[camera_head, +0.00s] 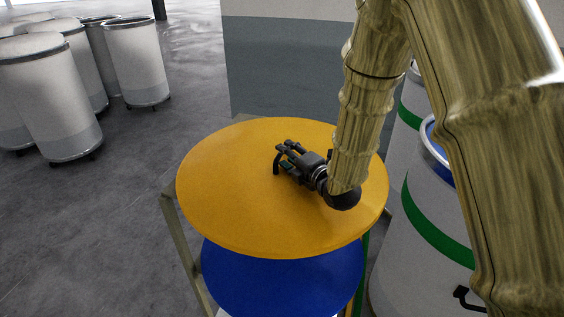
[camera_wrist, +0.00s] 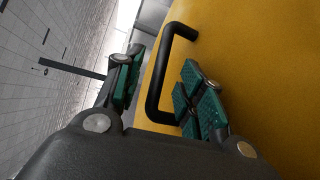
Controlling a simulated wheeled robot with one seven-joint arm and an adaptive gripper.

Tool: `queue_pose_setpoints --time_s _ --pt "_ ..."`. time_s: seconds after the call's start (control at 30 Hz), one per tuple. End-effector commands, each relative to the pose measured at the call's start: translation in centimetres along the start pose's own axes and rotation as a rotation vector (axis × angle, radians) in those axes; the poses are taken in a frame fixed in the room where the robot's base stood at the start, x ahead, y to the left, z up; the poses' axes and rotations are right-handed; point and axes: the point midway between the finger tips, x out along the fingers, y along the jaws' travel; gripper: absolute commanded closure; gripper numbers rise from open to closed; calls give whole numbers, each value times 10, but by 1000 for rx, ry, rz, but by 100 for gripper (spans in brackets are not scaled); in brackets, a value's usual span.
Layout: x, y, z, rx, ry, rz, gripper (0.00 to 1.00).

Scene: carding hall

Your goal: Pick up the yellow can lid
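The yellow can lid (camera_head: 235,205) is a large round disc lying on top of a stand. It fills the right side of the wrist view (camera_wrist: 270,60). A black bar handle (camera_wrist: 157,82) rises from its surface. My gripper (camera_head: 282,156) is low over the middle of the lid. In the wrist view my gripper (camera_wrist: 160,75) is open, with green-padded fingers on either side of the handle. I see a gap between the left finger and the bar; whether the right finger touches it I cannot tell. In the head view the fingers partly hide the handle.
A blue lid (camera_head: 270,285) lies lower on the same stand (camera_head: 180,235). White cans with green bands (camera_head: 425,220) stand close at the right, partly behind my arm. Several white cans (camera_head: 55,95) stand at the far left. The floor (camera_head: 120,190) left of the stand is clear.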

Motion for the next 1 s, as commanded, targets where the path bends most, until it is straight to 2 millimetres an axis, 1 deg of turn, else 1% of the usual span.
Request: queue_pose_setpoints --time_s 0.03,0.2,0.4,0.53,0.73,0.77,0.8,0.93,0.97,1.0 --pt "4 3 2 1 -1 0 61" --pt "22 3 7 3 -1 0 61" --pt "40 1 7 1 -1 0 61" --pt "45 1 7 0 -1 1 61" --pt "45 0 7 0 -1 0 61" --pt "45 0 7 0 -1 0 65" --pt "45 0 6 0 -1 0 72" --pt "45 0 6 0 -1 0 96" --pt "45 0 6 0 -1 0 100" --pt "45 0 6 0 -1 0 100"
